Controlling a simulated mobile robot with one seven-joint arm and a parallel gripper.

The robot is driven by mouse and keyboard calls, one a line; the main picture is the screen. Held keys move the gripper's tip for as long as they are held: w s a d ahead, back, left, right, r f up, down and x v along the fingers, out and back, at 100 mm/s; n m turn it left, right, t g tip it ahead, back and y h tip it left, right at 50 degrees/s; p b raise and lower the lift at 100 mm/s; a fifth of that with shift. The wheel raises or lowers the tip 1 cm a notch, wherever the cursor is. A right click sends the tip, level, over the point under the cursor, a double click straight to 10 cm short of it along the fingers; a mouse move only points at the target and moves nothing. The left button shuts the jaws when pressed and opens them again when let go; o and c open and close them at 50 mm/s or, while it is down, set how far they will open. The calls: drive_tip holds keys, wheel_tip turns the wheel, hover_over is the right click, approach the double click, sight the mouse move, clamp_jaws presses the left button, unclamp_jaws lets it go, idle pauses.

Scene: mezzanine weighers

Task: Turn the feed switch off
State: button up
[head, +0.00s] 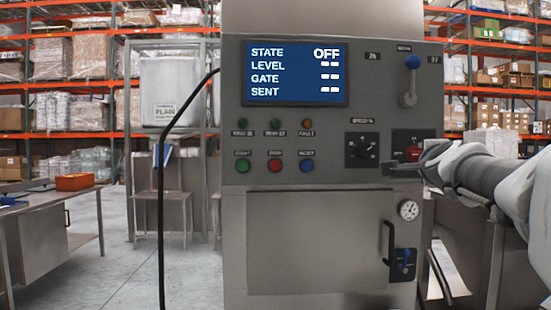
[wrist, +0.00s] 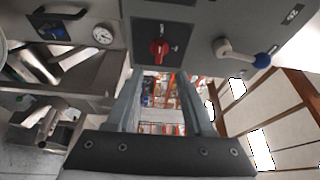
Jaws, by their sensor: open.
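A red rotary switch (head: 413,152) on a dark plate sits at the right of the grey control panel (head: 300,135). The wrist view shows its red knob (wrist: 159,49) clearly. I cannot read its label, so I cannot confirm it is the feed switch. My gripper (head: 396,169) is in front of the panel by this switch, partly covering it. In the wrist view my gripper (wrist: 160,73) is open and empty, its two fingers spread below the knob. No contact with the knob shows. The screen (head: 296,73) reads STATE OFF, with dashes for LEVEL, GATE and SENT.
A black selector (head: 361,150) is left of the red switch. A blue-knobbed lever (head: 410,80) sticks out above. Buttons and lamps are on the left. A gauge (head: 408,210) and a door handle (head: 391,243) are below. A bench (head: 50,197) stands at left.

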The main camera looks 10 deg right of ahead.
drive_tip(key=shift+s+a, duration=0.25)
drive_tip(key=shift+s, duration=0.25)
drive_tip(key=s+a+f+n+g+y, duration=0.2)
drive_tip(key=s+a+f+n+y, duration=0.2)
drive_tip(key=a+f+n, duration=0.4)
drive_tip(key=s+a+f+n+g+y, duration=0.1)
drive_tip(key=s+a+f+n+y, duration=0.3)
drive_tip(key=a, duration=0.5)
drive_tip(key=s+a+f+n+g, duration=0.4)
drive_tip(key=s+f+n, duration=0.1)
drive_tip(key=s+f, duration=0.45)
drive_tip(key=s+a+f+n+g, duration=0.3)
drive_tip(key=s+f+n, duration=0.2)
drive_tip(key=s+f, duration=0.5)
wheel_tip(320, 180, up, 23)
drive_tip(key=p, duration=2.4)
drive_tip(key=shift+s+n+g+p, duration=0.2)
drive_tip(key=shift+n+g+p, duration=0.15)
drive_tip(key=shift+n+g, duration=0.05)
drive_tip(key=shift+d, duration=0.1)
